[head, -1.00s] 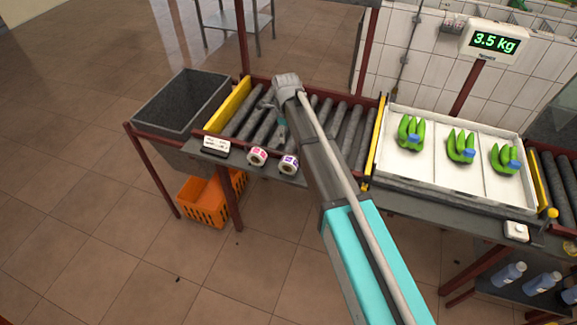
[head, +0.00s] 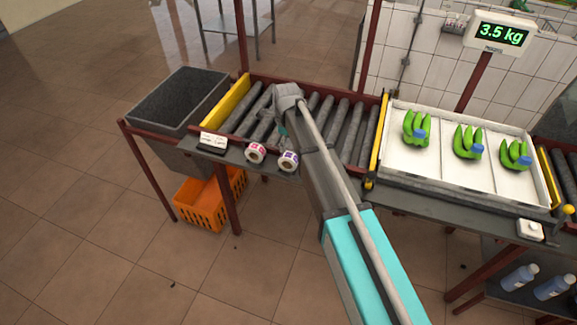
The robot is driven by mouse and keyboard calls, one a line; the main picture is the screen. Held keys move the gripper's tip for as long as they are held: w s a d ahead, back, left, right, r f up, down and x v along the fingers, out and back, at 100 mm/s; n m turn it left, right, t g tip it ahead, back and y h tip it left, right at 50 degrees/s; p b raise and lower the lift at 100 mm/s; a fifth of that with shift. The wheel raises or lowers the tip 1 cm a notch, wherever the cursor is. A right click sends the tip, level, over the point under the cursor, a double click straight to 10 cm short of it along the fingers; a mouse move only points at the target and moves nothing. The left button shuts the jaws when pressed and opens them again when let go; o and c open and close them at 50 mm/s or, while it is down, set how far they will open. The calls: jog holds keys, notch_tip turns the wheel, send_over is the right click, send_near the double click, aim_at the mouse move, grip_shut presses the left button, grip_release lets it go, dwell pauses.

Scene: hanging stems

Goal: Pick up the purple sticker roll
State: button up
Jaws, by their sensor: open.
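The purple sticker roll (head: 288,161) stands on the front ledge of the roller conveyor, its round face with a white label toward me. A similar roll with a pink-red label (head: 255,152) stands just left of it. My gripper (head: 281,131) is mostly hidden behind my own forearm and wrist; only a small grey and teal part shows. It is open, above the rollers' front edge, just behind and above the purple roll. No contact with the roll is visible, though the exact gap cannot be told.
A small white labelled card (head: 213,142) lies left of the rolls. The grey bin (head: 178,103) is at the left, with an orange crate (head: 205,205) below. A white tray (head: 443,178) holding green banana bunches is at the right, beneath the 3.5 kg display (head: 502,36).

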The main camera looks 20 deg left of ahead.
aim_at(289, 154)
jog(key=shift+f+b, duration=0.45)
jog(key=shift+f, duration=0.25)
jog(key=shift+f, duration=0.1)
jog(key=f+b, duration=0.3)
jog(key=shift+w+d+f+b, duration=0.1)
jog(key=shift+d+f+b, duration=0.1)
jog(key=shift+d+b, duration=0.15)
jog(key=shift+f+b, duration=0.75)
jog(key=shift+f, duration=0.05)
grip_shut()
